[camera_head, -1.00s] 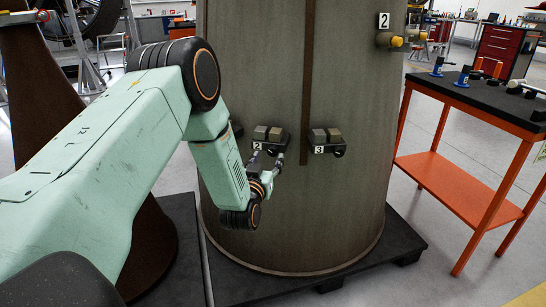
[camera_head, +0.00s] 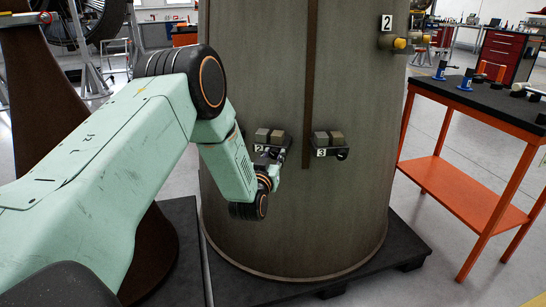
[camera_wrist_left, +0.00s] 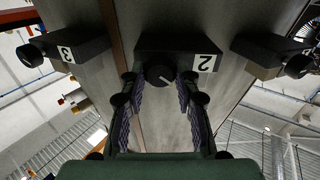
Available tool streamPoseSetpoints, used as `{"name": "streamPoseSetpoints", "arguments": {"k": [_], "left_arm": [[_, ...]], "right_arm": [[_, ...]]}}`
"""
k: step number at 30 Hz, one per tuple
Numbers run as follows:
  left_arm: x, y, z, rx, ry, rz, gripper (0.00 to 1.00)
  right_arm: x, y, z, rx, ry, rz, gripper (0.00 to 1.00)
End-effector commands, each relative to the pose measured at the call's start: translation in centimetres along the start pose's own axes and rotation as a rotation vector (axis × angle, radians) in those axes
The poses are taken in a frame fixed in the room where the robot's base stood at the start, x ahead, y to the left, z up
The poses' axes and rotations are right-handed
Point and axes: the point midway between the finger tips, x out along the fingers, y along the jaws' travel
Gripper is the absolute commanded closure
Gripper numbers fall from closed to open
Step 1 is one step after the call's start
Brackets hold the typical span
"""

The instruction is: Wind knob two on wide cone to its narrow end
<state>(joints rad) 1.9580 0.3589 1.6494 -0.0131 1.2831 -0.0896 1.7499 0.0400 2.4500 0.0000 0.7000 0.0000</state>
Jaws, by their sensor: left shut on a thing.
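The wide cone (camera_head: 340,215) is a large grey-brown body in the middle of the head view. On its front is the dark block labelled 2 (camera_head: 270,136), which also shows in the left wrist view (camera_wrist_left: 180,52). Knob two (camera_wrist_left: 160,73) is round and black with a thin white pointer line, on that block. In the head view my gripper mostly hides it. My left gripper (camera_head: 270,160) is at the block, and in the wrist view its fingers (camera_wrist_left: 160,88) are on either side of the knob, shut on it. I cannot make out a scale's narrow end. My right gripper is not seen.
The block labelled 3 (camera_head: 328,143) with its own knob sits close to the right. Another block with a knob (camera_wrist_left: 268,52) is on the other side. Higher up is a yellow-tipped fitting (camera_head: 399,42) by another label 2. An orange-framed bench (camera_head: 455,100) stands right.

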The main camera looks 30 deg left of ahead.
Motion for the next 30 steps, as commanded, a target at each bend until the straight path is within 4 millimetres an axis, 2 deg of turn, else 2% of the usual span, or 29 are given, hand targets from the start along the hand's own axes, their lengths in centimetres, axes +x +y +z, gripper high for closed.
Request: {"name": "streamPoseSetpoints", "arguments": {"k": [1,9,20,30], "left_arm": [[0.0,-0.1,0.0,0.0,0.0,-0.002,0.78],[0.0,-0.1,0.0,0.0,0.0,-0.002,1.0],[0.0,0.0,0.0,0.07,-0.002,-0.001,1.0],[-0.1,0.1,-0.2,0.339,-0.003,0.0,1.0]], "right_arm": [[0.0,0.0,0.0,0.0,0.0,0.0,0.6],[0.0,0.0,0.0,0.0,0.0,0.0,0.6],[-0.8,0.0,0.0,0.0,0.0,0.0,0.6],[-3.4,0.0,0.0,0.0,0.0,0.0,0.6]]}}
